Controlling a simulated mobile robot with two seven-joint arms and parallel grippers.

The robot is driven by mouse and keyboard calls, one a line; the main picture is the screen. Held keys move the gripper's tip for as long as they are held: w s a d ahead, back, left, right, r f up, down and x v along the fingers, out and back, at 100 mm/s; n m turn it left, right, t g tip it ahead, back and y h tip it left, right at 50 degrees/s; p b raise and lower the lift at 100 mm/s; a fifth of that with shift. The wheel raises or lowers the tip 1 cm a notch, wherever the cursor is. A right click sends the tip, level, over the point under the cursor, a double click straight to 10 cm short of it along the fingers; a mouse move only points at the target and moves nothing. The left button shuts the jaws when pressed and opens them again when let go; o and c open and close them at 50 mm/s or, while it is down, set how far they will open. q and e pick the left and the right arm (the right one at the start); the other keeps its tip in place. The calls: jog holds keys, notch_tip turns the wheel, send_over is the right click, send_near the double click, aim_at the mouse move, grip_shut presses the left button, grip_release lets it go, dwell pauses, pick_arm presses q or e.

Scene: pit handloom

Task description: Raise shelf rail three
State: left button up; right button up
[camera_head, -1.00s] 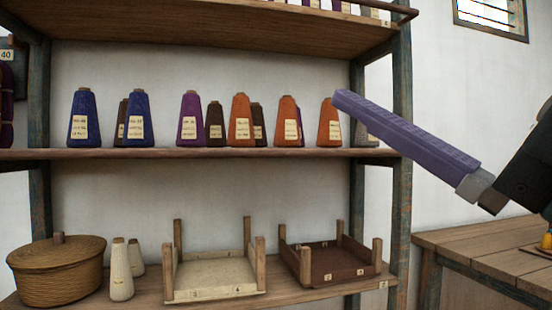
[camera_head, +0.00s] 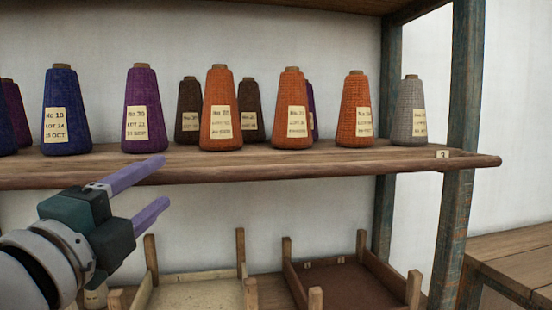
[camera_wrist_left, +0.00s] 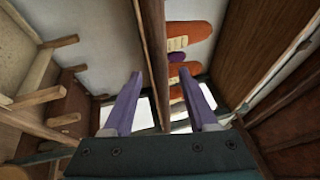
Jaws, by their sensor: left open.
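Shelf rail three (camera_head: 330,170) is the rounded dark wooden front edge of the middle shelf, with a small "3" tag (camera_head: 443,154) near its right end. The shelf looks level and carries yarn cones. My left gripper (camera_head: 165,180) is open and empty near the rail's left part. One purple finger is level with the rail's top edge, the other below it. In the left wrist view the rail (camera_wrist_left: 153,40) runs through the gap between the open fingers (camera_wrist_left: 163,80). I cannot tell whether it lies between them or just beyond. My right gripper is not in view.
Orange cones (camera_head: 221,110), a purple cone (camera_head: 146,110), a blue cone (camera_head: 66,110) and a grey cone (camera_head: 411,110) stand along the shelf. Posted trays sit below. A blue-grey upright (camera_head: 458,120) stands at the right, and a wooden table (camera_head: 510,255) beyond it.

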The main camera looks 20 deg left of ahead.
pick_arm(q)
jog(key=p+x, duration=0.1)
jog(key=x, duration=0.6)
grip_shut()
dwell(0.3)
dwell(1.0)
